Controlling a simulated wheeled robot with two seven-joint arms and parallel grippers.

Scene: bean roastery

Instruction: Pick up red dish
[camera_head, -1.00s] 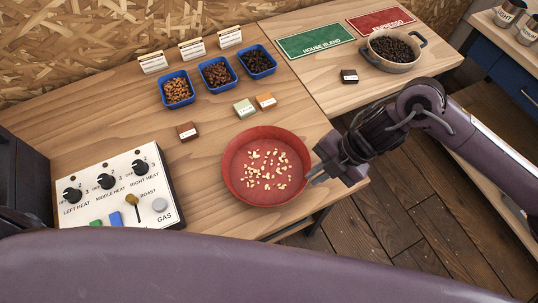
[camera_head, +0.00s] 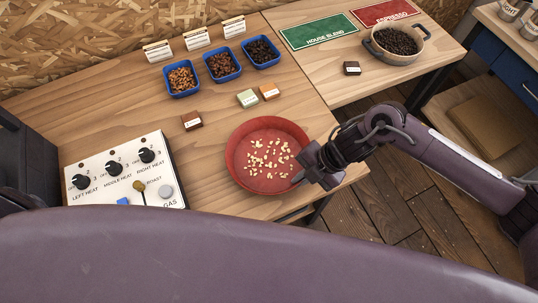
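The red dish (camera_head: 240,172) is round and shallow and holds many small pale pieces. It sits near the front right edge of the wooden table (camera_head: 215,207) in the head view. My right gripper (camera_head: 300,172) is at the dish's right rim, with its fingertips at or over the rim. Whether its fingers are closed on the rim cannot be made out at this size. My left gripper is not in view; a large purple part of my body covers the bottom of the picture.
A control panel (camera_head: 95,177) with knobs stands left of the dish. Three blue trays of beans (camera_head: 183,80) and several small blocks (camera_head: 192,121) lie behind it. A pot of dark beans (camera_head: 373,45) stands on the adjoining table. Open floor lies to the right.

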